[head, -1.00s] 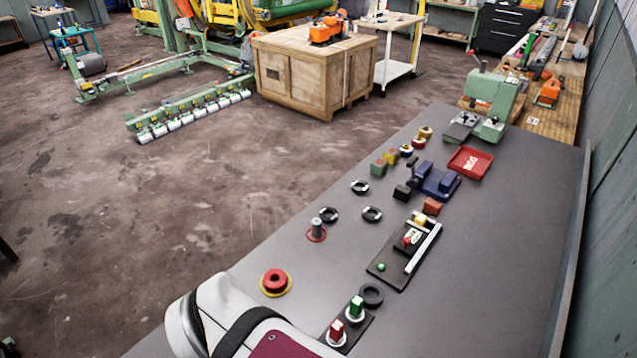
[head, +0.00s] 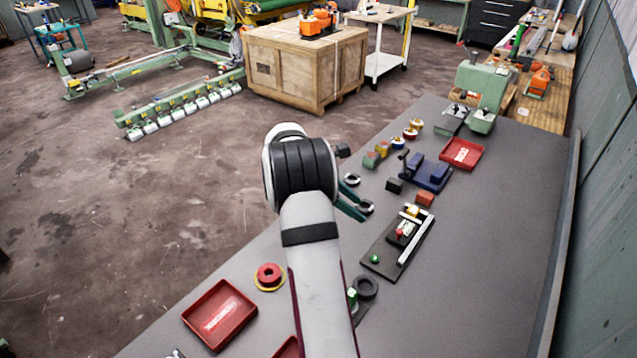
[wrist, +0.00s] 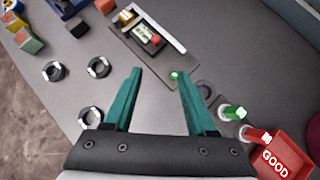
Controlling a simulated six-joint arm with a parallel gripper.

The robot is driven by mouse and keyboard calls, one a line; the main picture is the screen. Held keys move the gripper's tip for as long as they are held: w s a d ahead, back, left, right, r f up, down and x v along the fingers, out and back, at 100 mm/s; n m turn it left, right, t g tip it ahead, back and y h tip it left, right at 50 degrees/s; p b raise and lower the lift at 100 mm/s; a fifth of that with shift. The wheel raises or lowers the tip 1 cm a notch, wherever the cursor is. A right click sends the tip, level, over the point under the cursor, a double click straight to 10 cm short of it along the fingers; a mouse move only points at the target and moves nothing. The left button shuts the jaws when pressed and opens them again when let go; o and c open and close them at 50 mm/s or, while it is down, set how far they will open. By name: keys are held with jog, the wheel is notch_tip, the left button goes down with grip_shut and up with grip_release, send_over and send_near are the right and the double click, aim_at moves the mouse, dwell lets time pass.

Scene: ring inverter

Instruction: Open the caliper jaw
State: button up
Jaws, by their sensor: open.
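What looks like the caliper (head: 381,263) is a black plate on the table with a silver bar along its right side, a red knob, a yellow block and a green button. In the wrist view the caliper (wrist: 125,36) lies beyond my fingertips, its green button close to the right finger. Whether its jaw is open is too small to tell. My gripper (head: 358,199) has teal fingers, spread apart and empty, above the table to the left of the caliper.
Black-and-white rings (wrist: 53,71) lie left of the fingers. A dark ring (head: 365,288) lies near the caliper's front end. A blue fixture (head: 432,178) and a red tray (head: 462,154) stand farther back. Another red tray (head: 219,316) is at the front left. The table's right side is clear.

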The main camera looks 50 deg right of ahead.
aim_at(399, 231)
jog(key=shift+n+g, duration=0.3)
jog(key=shift+n, duration=0.2)
jog(key=x, duration=0.6)
jog(key=d+x, duration=0.1)
jog(key=x, duration=1.1)
jog(key=shift+w+d+r, duration=0.2)
jog(key=shift+d+r, duration=0.1)
jog(key=shift+d, duration=0.15)
grip_shut()
